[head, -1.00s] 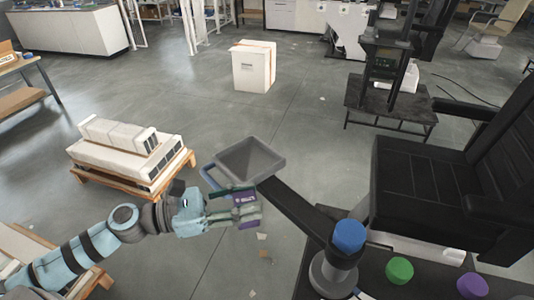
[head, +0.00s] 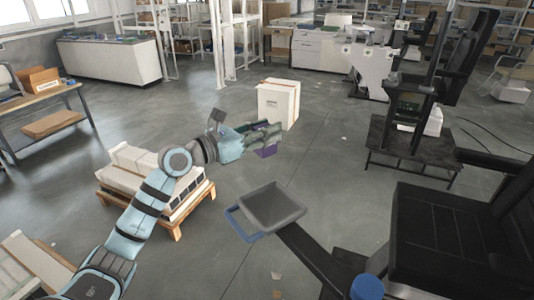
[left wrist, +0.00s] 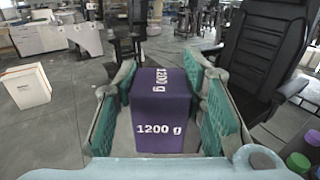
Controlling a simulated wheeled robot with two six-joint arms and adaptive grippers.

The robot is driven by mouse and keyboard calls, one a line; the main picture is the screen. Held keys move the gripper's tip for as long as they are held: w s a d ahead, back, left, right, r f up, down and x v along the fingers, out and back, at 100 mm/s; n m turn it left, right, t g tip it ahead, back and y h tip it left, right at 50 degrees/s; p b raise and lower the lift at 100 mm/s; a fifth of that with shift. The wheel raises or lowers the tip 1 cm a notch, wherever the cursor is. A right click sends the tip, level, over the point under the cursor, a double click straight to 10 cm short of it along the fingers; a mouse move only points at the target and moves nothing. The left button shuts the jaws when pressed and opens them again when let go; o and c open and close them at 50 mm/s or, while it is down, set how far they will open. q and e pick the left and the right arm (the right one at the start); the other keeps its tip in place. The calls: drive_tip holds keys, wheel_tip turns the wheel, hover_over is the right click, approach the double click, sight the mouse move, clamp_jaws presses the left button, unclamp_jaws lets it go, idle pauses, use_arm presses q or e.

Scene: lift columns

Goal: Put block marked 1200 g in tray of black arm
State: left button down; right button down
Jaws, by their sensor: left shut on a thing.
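My left gripper (head: 266,138) is shut on a purple block (head: 265,152) and holds it in the air. In the left wrist view the block (left wrist: 161,112) sits between the green finger pads, with "1200 g" in white on its faces. The tray (head: 272,208) is a grey shallow dish on the end of a black arm (head: 312,258), with a blue loop handle (head: 240,225) at its left. The gripper is apart from the tray, above and behind it in the head view. The tray looks empty. My right gripper does not show.
A blue knob (head: 367,287) tops the black arm's post at the bottom. A black chair (head: 450,235) stands at the right. A pallet with pale boxes (head: 135,165) is behind my left arm. A white carton (head: 279,103) stands on the floor beyond the gripper.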

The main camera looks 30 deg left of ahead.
use_arm(q)
wheel_tip(320, 180, down, 16)
drive_tip(key=b, duration=0.5)
drive_tip(key=shift+f, duration=0.25)
drive_tip(key=c, duration=1.2)
unclamp_jaws()
drive_tip(key=shift+o, duration=1)
drive_tip(key=shift+s, duration=0.1)
